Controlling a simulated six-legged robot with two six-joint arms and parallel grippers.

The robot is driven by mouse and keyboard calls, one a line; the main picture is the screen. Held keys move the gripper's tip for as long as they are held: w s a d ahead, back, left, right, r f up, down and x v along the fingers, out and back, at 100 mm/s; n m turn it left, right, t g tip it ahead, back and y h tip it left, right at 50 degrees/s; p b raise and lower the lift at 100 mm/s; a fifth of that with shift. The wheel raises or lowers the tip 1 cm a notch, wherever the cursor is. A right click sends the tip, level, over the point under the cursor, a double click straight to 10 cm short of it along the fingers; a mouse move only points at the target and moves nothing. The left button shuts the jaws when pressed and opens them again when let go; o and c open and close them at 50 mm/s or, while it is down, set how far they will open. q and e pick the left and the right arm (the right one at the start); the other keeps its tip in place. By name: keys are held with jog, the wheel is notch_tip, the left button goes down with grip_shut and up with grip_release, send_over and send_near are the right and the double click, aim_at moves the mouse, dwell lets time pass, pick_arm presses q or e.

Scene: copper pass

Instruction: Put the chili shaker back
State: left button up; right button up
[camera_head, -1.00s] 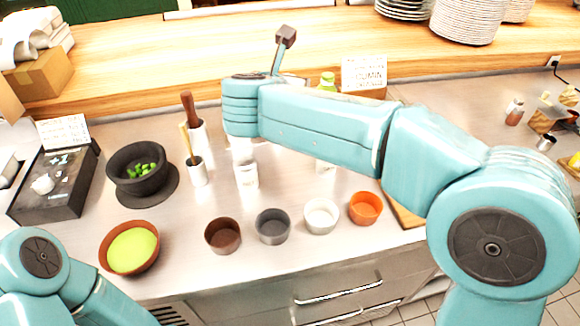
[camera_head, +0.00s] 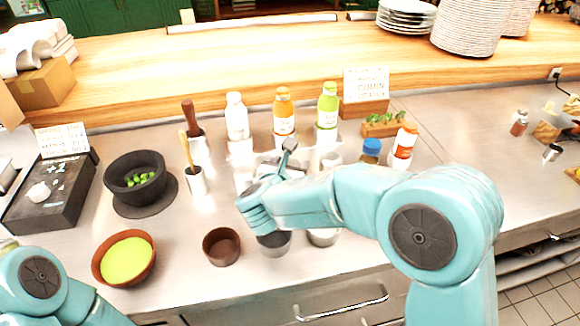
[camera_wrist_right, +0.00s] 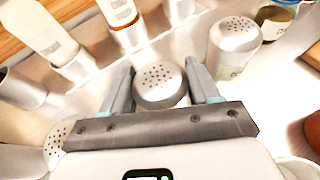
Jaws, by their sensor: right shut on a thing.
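In the right wrist view my right gripper (camera_wrist_right: 160,82) has its two fingers closed around a pale shaker (camera_wrist_right: 158,92) with a perforated top. Its label is hidden, so I cannot tell which spice it holds. A second pale shaker (camera_wrist_right: 235,42) stands to the right, and part of another perforated top (camera_wrist_right: 58,135) shows at lower left.
White (camera_head: 236,118), orange (camera_head: 284,115) and green (camera_head: 327,110) bottles stand behind the wrist. A dark mortar (camera_head: 135,180), a bowl of green paste (camera_head: 127,260) and a brown cup (camera_head: 221,247) are to the left.

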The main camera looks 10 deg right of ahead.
jog(key=shift+f, duration=0.1)
jog(key=o, duration=1.1)
jog(key=shift+a+r, duration=0.1)
jog(key=shift+r, duration=0.1)
jog(key=v, duration=1.1)
jog(key=shift+s, duration=0.35)
jog(key=shift+a, duration=0.2)
